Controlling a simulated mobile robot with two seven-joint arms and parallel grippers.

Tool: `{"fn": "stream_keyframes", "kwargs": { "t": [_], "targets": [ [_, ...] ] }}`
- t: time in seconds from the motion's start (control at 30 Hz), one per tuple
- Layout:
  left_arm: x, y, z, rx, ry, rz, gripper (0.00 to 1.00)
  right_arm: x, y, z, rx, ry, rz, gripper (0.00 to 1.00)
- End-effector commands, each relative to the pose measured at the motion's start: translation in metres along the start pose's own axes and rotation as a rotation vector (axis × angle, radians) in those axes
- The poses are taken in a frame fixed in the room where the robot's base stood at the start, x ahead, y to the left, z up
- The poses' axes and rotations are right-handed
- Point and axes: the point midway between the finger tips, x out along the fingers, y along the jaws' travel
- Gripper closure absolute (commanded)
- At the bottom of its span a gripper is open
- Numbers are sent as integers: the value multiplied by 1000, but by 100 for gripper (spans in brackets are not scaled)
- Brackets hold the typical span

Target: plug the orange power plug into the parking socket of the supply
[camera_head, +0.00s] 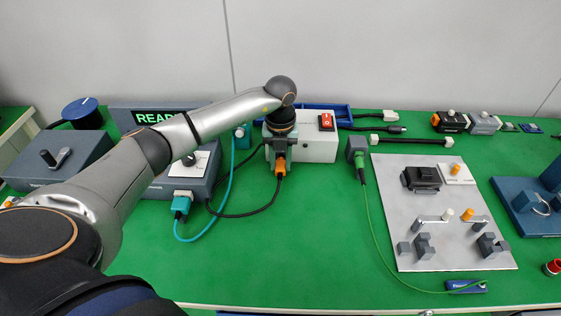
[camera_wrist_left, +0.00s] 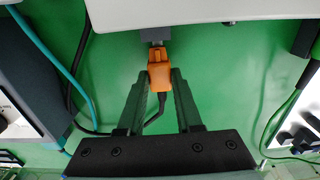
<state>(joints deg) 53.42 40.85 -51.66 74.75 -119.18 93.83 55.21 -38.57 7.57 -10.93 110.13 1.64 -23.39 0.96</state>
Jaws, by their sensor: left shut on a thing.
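The orange power plug (camera_head: 280,168) is at the front of the white supply box (camera_head: 318,147), which has a red switch on top. My left gripper (camera_head: 280,156) is shut on the plug; in the left wrist view its fingers (camera_wrist_left: 160,78) lie on either side of the plug (camera_wrist_left: 160,70). The plug's front end faces a small grey socket block (camera_wrist_left: 153,34) under the supply's edge (camera_wrist_left: 200,12). They are very close, and I cannot tell whether the plug is seated. A black cable trails from the plug. My right gripper is out of view.
A grey box (camera_head: 190,182) with a teal plug (camera_head: 181,204) and teal cable stands to the left. A grey block with a green plug (camera_head: 359,160) is to the right, beside a pale fixture board (camera_head: 440,220). The green table front (camera_head: 300,260) is clear.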

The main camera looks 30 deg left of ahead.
Motion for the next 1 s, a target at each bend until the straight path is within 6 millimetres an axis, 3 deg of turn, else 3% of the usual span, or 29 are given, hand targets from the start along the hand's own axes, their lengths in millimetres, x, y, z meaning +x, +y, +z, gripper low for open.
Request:
{"fn": "stream_keyframes", "kwargs": {
  "t": [1.0],
  "targets": [
    [0,-1,25,1,-1,-1,100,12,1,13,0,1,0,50]
  ]
}}
